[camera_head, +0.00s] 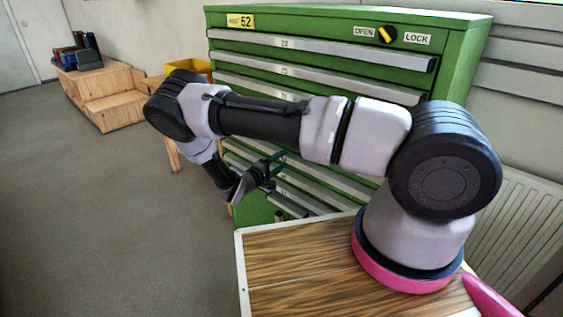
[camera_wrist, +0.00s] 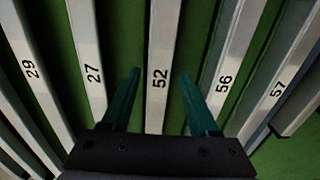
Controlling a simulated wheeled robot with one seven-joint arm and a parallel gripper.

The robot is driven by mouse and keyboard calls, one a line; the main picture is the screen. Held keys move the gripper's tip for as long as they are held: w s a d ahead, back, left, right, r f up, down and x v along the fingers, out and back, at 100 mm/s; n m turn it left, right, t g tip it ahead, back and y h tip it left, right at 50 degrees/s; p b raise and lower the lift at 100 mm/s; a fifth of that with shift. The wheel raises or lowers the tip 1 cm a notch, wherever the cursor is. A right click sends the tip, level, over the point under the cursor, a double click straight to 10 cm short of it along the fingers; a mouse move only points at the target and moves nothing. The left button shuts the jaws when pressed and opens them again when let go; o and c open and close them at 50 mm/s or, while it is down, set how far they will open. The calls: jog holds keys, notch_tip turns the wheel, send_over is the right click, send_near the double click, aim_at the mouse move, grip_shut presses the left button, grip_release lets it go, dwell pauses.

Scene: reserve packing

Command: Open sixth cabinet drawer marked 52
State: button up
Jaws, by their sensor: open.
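The green cabinet (camera_head: 465,60) stands behind my arm in the head view, with a stack of drawers with pale handle strips. In the wrist view the strip marked 52 (camera_wrist: 160,78) runs down the middle of the picture, between strips marked 27 (camera_wrist: 93,75) and 56 (camera_wrist: 224,83). My gripper (camera_wrist: 160,74) is open, with one dark green finger on each side of the 52 strip. I cannot tell whether the fingers touch it. In the head view my gripper (camera_head: 275,163) is at the lower drawers, and my arm hides part of the cabinet front.
Strips marked 29 (camera_wrist: 31,69) and 57 (camera_wrist: 278,88) lie farther out. Wooden boxes (camera_head: 100,95) and a yellow bin (camera_head: 190,68) stand left. The left floor is clear.

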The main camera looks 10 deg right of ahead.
jog(key=shift+c, duration=0.3)
grip_shut()
jog(key=shift+s+f, duration=0.15)
jog(key=shift+f, duration=0.05)
dwell(1.0)
